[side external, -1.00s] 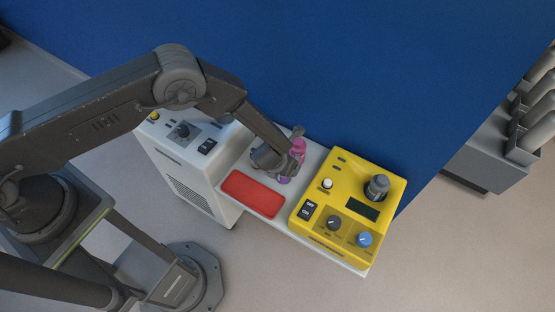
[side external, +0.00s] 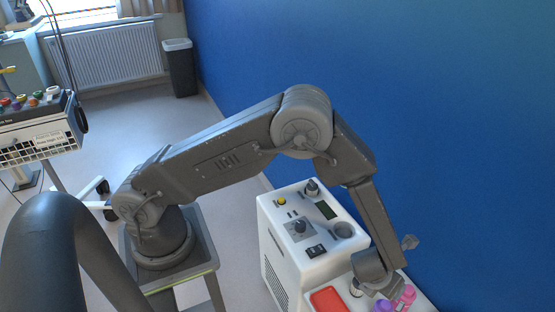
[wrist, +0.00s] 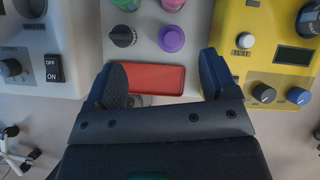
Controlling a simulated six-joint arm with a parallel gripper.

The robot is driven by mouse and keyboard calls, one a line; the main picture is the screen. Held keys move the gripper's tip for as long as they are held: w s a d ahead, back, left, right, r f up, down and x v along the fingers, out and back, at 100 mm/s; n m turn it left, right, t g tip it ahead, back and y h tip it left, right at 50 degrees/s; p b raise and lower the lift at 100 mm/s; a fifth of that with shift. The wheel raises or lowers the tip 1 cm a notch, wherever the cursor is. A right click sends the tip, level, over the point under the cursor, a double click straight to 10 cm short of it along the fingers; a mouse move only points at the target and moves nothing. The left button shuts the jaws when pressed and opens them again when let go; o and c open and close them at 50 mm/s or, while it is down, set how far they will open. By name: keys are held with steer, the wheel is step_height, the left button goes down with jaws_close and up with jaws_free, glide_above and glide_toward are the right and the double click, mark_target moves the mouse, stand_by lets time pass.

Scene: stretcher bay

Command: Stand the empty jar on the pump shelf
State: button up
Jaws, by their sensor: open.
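My gripper (wrist: 162,68) is open above the white shelf (wrist: 195,60) between two devices. It also shows from behind in the side view (side external: 372,272). No clear empty jar can be made out. On the shelf, ahead of the fingers, stand a dark ridged round piece (wrist: 123,36), a purple round piece (wrist: 171,39) and a pink piece (wrist: 172,4). I cannot tell whether any of these is the jar.
A red tray (wrist: 150,79) lies at the shelf's near edge, partly behind the fingers. A white device (side external: 300,215) with knobs stands left of the shelf. A yellow device (wrist: 270,75) stands right of it. A blue wall (side external: 450,130) rises behind.

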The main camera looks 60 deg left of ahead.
steer(key=s+a+r+n+y, duration=0.1)
steer(key=a+r+n, duration=0.6)
steer(key=r, duration=0.4)
steer(key=s+a+r+n+y, duration=0.1)
steer(key=s+a+r+n, duration=0.1)
steer(key=a+r+n, duration=0.55)
steer(key=s+a+r+n+h, duration=0.2)
steer(key=s+a+r+n, duration=0.1)
steer(key=s+r+n, duration=1.2)
steer(key=s+n, duration=0.3)
steer(key=s, duration=0.1)
steer(key=shift+s+a+n+g+h, duration=0.15)
steer(key=shift+s+n+g+h, duration=0.15)
steer(key=shift+n+g, duration=0.1)
